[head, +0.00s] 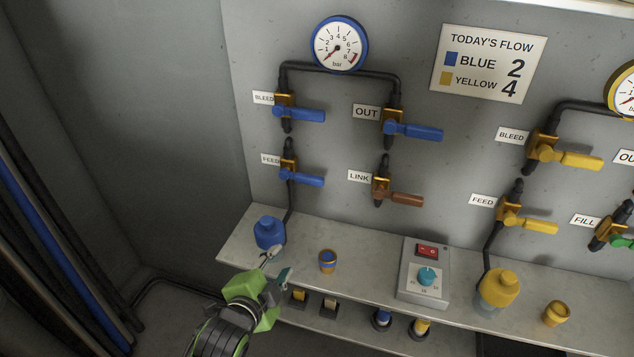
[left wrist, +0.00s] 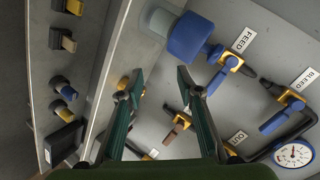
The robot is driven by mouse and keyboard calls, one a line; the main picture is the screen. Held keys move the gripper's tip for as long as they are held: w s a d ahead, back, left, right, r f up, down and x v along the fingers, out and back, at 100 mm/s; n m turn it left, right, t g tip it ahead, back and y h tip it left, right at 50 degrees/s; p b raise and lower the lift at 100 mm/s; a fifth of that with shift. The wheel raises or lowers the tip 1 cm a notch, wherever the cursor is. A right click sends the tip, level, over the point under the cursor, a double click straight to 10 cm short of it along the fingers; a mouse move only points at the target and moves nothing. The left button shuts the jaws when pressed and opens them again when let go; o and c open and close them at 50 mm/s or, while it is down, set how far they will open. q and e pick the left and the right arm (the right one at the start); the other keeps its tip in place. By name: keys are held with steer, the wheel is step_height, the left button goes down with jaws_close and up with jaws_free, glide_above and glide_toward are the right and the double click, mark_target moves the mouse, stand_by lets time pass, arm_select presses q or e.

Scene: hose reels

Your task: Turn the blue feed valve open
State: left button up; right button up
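The blue feed valve (head: 303,179) sits on the back panel beside its FEED label. Its blue handle sticks out to the right, across the upright dark pipe. The left wrist view also shows this blue handle (left wrist: 217,82), to the right of the fingers. My left gripper (head: 277,263) is below the valve and in front of it, near the blue bottle (head: 268,232) and the shelf edge. Its two fingers are spread with nothing between them, as the left wrist view (left wrist: 160,80) shows. It is apart from the valve. My right gripper is not in view.
The blue bleed valve (head: 300,113) is above, the blue out valve (head: 415,130) to its right, and the brown link valve (head: 400,198) lower right. A small cup (head: 327,261) and a switch box (head: 425,275) stand on the shelf (head: 375,262). Free air lies before the panel.

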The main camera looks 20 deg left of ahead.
arm_select(q)
steer(key=w+r+m+t, duration=0.2)
steer(key=w+r, duration=0.1)
steer(key=m+t, duration=0.3)
steer(key=m, duration=0.1)
glide_toward(308, 182)
steer(key=shift+h, duration=0.4)
steer(key=w+p, duration=0.1)
steer(key=w, duration=1)
steer(key=shift+p, duration=0.3)
jaws_close()
